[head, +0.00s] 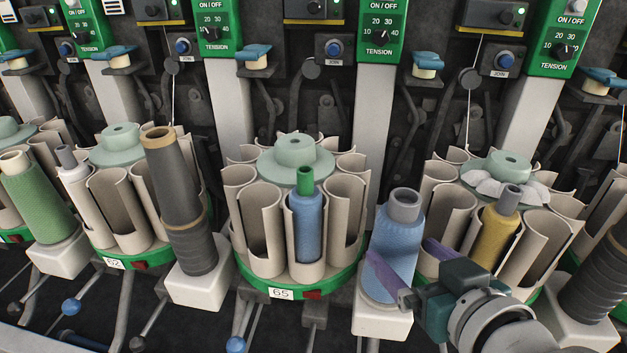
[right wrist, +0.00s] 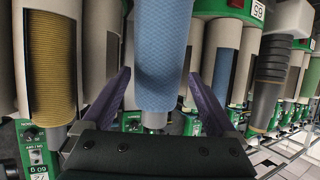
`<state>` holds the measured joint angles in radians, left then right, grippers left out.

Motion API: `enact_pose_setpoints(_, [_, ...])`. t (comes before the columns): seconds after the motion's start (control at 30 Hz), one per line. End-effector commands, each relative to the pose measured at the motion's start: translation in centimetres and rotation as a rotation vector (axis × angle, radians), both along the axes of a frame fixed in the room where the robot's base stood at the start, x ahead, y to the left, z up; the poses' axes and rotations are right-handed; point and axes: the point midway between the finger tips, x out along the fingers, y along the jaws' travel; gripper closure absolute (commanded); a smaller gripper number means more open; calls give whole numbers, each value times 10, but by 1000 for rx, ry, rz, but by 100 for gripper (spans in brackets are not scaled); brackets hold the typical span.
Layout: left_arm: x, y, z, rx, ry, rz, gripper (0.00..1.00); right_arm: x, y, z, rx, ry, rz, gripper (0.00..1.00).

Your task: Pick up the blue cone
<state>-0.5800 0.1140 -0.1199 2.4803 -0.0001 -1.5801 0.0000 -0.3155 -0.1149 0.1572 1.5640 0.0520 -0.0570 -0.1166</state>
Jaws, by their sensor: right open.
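The blue cone (head: 400,232) stands tilted on a white block (head: 381,318) in front of the machine, with its grey tube end at the top. My right gripper (head: 412,262) is open at the cone, its purple fingers reaching in from the lower right. In the right wrist view the blue cone (right wrist: 160,55) lies between the two spread fingers (right wrist: 158,75), with a visible gap on each side. The cone's lower right side is partly hidden by the gripper in the head view. My left gripper is not in view.
Left of the cone, magazine 65 (head: 281,288) holds a small blue bobbin (head: 306,225). Right of it, another magazine holds a yellow bobbin (head: 495,232) close to my gripper. A dark grey cone (head: 180,205) and a green cone (head: 38,200) stand further left; a ribbed dark cone (head: 600,280) stands right.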

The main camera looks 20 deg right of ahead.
Motion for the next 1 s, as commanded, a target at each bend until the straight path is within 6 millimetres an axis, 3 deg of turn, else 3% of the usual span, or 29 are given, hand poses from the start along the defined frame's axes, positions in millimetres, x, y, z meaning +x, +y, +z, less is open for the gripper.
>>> enact_pose_setpoints(0.23, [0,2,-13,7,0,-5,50,37,-8,-10,-2,-2,-1,7])
enact_pose_setpoints(0.53, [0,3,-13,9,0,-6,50,42,-9,-10,-1,0,-1,7])
enact_pose_setpoints(1.0, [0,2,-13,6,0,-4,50,41,-9,-10,0,0,-1,60])
